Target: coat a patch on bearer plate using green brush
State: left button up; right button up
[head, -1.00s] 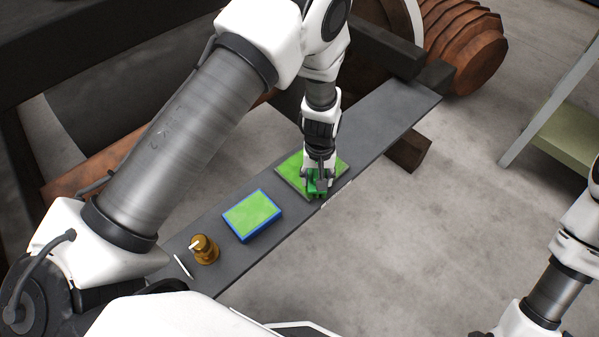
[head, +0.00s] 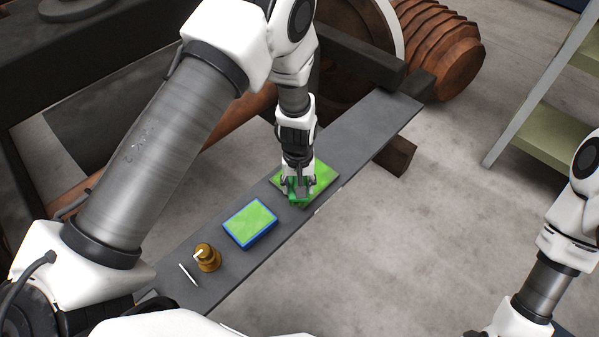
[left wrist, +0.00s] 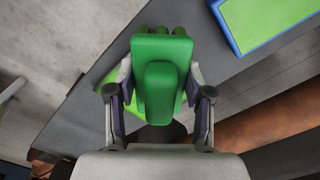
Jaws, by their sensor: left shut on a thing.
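The green brush (head: 298,196) is in my left gripper (head: 298,187), which is shut on it. In the left wrist view the brush (left wrist: 160,85) sits between the two fingers. It is over the near left part of a square plate (head: 326,176), likely the bearer plate, whose visible top is bright green. The brush looks low over this surface, but I cannot tell whether it touches. The brush and gripper hide part of the plate. A blue tray with a green face (head: 250,222) lies to its left. My right arm shows at the right edge; its gripper is out of frame.
The tray and plate lie on a long dark grey plank (head: 372,125). A brass knobbed weight (head: 208,257) and a thin white stick (head: 188,274) are at its near left end. A rusty wheelset (head: 440,50) is behind. A shelf (head: 550,135) stands at right.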

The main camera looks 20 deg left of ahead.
pick_arm(q)
jog(key=shift+r+p, duration=0.95)
jog(key=shift+r, duration=0.55)
